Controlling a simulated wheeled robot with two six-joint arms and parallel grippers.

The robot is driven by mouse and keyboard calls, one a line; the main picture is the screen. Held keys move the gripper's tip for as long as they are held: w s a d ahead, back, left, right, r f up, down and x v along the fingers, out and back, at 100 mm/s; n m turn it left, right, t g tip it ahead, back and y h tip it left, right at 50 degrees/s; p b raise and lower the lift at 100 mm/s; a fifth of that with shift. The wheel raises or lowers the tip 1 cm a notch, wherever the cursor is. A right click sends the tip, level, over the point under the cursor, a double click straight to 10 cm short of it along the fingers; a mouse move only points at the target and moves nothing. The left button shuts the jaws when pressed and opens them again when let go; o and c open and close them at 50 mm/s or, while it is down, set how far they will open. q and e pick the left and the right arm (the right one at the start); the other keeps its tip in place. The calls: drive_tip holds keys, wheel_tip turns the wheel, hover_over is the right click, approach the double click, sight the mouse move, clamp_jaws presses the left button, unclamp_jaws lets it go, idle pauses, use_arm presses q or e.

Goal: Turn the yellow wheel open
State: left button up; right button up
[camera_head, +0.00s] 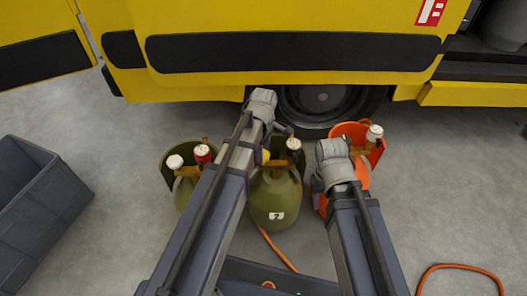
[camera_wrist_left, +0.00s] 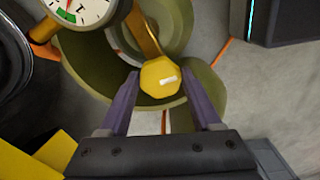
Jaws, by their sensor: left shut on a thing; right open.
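The yellow wheel (camera_wrist_left: 158,76) is a small faceted knob with a white mark, on a brass stem. It sits between the purple fingers of my left gripper (camera_wrist_left: 160,88), which is shut on it. A round gauge (camera_wrist_left: 82,10) shows at the wrist view's top left. My right gripper (camera_head: 318,188) is beside the orange cylinder (camera_head: 364,170), open; its fingers are largely hidden behind its wrist.
A yellow vehicle (camera_head: 290,82) with a dark wheel stands behind. A grey bin (camera_head: 35,210) is at far left. Orange hose (camera_head: 460,267) lies on the right floor.

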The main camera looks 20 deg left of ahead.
use_arm(q)
drive_tip(key=o, duration=1.4)
drive_tip(key=shift+r, duration=0.1)
wheel_tip(320, 180, up, 8)
drive_tip(key=p, duration=0.8)
drive_tip(key=shift+f, duration=0.2)
